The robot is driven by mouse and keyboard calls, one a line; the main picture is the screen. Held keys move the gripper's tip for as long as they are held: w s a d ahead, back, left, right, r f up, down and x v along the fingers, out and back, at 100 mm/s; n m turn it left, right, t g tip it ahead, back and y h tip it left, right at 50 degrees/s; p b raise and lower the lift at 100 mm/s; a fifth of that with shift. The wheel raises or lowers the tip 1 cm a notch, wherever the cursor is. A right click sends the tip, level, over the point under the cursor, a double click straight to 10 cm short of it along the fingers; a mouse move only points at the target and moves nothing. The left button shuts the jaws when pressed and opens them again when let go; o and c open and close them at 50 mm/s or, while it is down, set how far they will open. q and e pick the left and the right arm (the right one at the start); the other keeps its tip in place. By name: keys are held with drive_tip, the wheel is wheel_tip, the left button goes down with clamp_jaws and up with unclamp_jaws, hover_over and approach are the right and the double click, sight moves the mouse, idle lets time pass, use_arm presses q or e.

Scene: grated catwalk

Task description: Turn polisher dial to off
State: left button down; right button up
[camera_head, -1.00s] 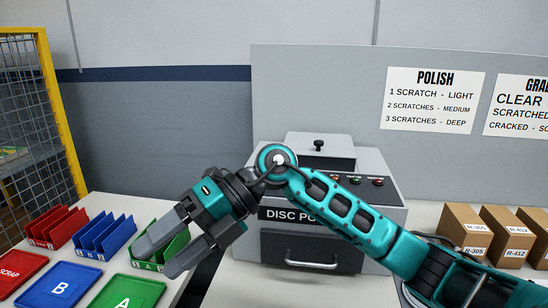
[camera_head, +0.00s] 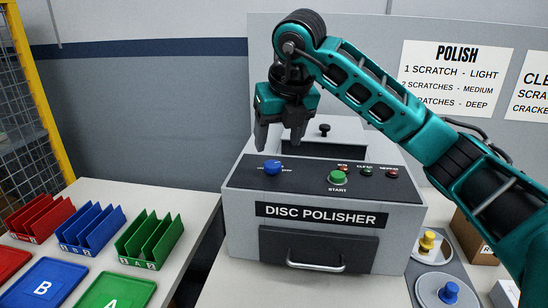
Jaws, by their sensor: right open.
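The disc polisher (camera_head: 240,222) is a grey box with a dark sloped control panel, a front drawer with a handle, and a "DISC POLISHER" label. Its blue dial (camera_head: 272,167) sits at the left of the panel; the lettering around it is too small to read. A green start button (camera_head: 337,178) is to its right. My right gripper (camera_head: 278,146) is open and empty, fingers pointing down, just above and behind the dial as seen here. I cannot tell if it touches anything. My left gripper is not in view.
Small indicator lights (camera_head: 366,171) line the panel's right. A black knob (camera_head: 324,129) tops the polisher's lid. Red, blue (camera_head: 90,228) and green racks (camera_head: 150,240) and trays fill the left table. Yellow (camera_head: 427,241) and blue knobbed pieces (camera_head: 448,292) and boxes stand right.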

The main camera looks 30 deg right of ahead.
sight(273, 164)
drive_tip(key=x, duration=0.6)
drive_tip(key=shift+w+f, duration=0.15)
drive_tip(key=shift+f, duration=0.1)
drive_tip(key=c, duration=1.1)
